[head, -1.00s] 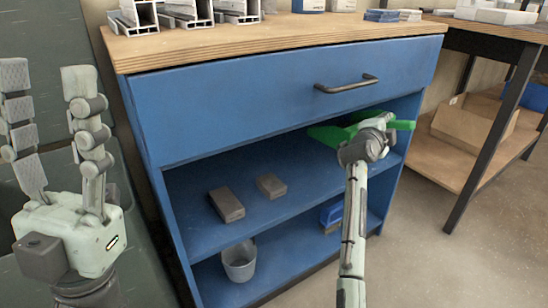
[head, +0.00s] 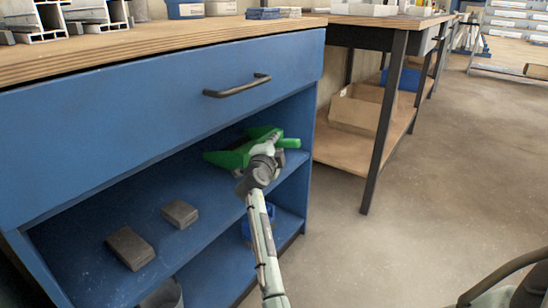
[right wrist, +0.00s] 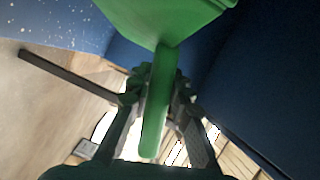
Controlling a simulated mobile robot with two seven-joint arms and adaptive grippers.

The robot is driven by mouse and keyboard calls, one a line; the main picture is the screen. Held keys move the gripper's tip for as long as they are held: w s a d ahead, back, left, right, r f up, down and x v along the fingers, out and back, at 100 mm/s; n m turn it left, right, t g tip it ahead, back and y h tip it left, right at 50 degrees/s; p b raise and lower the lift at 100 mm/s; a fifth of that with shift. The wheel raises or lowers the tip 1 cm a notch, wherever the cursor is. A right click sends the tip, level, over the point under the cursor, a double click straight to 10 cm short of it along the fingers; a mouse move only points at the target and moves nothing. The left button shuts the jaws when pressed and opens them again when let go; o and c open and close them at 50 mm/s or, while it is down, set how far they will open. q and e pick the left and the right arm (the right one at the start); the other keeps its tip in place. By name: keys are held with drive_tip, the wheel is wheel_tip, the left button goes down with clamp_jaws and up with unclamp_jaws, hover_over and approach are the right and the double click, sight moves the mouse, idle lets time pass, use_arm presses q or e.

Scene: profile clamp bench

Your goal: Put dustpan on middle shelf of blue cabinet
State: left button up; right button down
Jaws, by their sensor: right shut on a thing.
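The green dustpan (head: 232,157) is at the right end of the blue cabinet's (head: 130,125) middle shelf (head: 205,210), inside the opening below the drawer. I cannot tell whether it touches the shelf. My right gripper (head: 266,160) is shut on its handle, at the cabinet's front right. In the right wrist view, the dustpan (right wrist: 175,15) shows at the top, with its handle between the fingers of my right gripper (right wrist: 158,95). My left gripper is out of the head view now.
Two grey blocks (head: 130,248) (head: 180,213) lie on the middle shelf. A blue item (head: 258,222) and a grey bucket (head: 163,295) are on the level below. A workbench with a cardboard box (head: 358,108) on its lower shelf stands to the right. Open floor (head: 400,235) lies in front.

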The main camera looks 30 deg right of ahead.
drive_tip(key=shift+f+b, duration=0.55)
drive_tip(key=shift+f, duration=1.1)
drive_tip(key=c, duration=1.9)
unclamp_jaws()
drive_tip(key=shift+f, duration=0.2)
drive_tip(key=o, duration=0.5)
drive_tip(key=shift+r, duration=0.1)
